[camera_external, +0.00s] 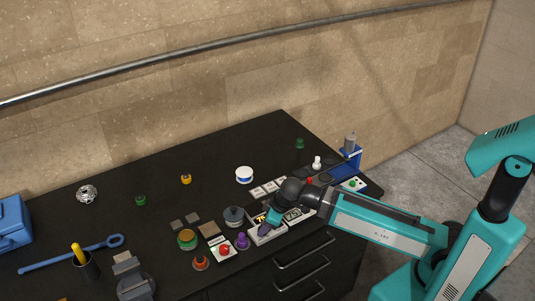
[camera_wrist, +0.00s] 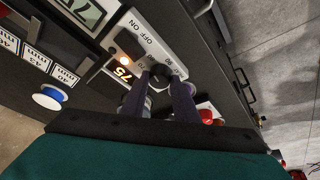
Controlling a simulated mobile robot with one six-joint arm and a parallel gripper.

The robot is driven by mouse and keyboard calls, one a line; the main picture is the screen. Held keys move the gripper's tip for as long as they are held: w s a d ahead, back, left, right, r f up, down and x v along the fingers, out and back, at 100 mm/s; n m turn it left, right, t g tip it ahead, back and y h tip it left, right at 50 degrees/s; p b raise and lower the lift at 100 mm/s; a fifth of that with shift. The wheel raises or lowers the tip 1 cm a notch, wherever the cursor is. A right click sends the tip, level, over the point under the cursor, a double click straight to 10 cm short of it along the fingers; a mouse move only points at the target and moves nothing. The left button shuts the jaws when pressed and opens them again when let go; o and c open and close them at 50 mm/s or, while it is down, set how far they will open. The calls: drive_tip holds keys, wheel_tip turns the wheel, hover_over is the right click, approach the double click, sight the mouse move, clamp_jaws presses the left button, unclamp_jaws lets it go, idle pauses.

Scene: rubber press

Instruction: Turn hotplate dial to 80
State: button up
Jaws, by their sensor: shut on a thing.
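The hotplate control box (camera_wrist: 158,40) is a pale panel with OFF and ON markings and a lit orange lamp. Its display (camera_wrist: 124,75) reads 75 in orange digits; in the external view this display (camera_external: 259,219) is small. The dial is between my fingertips, mostly hidden, with scale numbers printed around it. My gripper (camera_wrist: 161,82) is shut on the dial, one dark finger on each side. In the external view my gripper (camera_external: 274,219) is over the box at the bench's front edge; the dial is hidden there.
A grey round pot (camera_external: 234,214), a purple knob (camera_external: 243,241) and a red button (camera_external: 225,249) stand left of my gripper. White labelled cards (camera_external: 265,189) lie behind it. A blue stand (camera_external: 347,165) is at right. The back of the bench (camera_external: 200,150) is mostly clear.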

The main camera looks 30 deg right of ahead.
drive_tip(key=o, duration=1)
drive_tip(key=shift+o, duration=0.2)
drive_tip(key=shift+r, duration=0.15)
drive_tip(key=shift+b+v, duration=1.55)
drive_tip(key=shift+v, duration=1.15)
drive_tip(key=v, duration=0.8)
drive_tip(key=shift+b, duration=0.45)
drive_tip(key=shift+s, duration=0.1)
